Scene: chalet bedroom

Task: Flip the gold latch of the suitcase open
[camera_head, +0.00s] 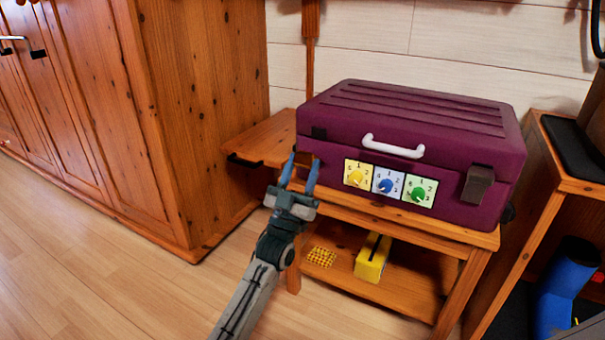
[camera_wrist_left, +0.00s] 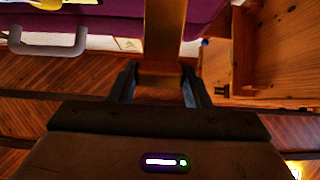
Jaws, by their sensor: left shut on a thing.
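The purple suitcase (camera_head: 400,120) lies closed on a wooden bench, with a white handle (camera_head: 393,147) on its front. My left gripper (camera_head: 303,163) is at the suitcase's front left corner, its blue fingers around the gold latch (camera_head: 304,157), which is small and partly hidden there. In the left wrist view the latch (camera_wrist_left: 165,32) runs as a gold-brown strip between the fingertips of my left gripper (camera_wrist_left: 160,82), which is shut on it. A dark latch (camera_head: 478,184) sits at the suitcase's front right. My right gripper is in neither view.
Yellow, blue and green dials (camera_head: 388,184) sit on the suitcase front, close to the gripper. The bench's lower shelf holds a yellow box (camera_head: 372,260). A wooden cabinet (camera_head: 180,110) stands left; a shelf unit (camera_head: 565,165) stands right. Floor in front is clear.

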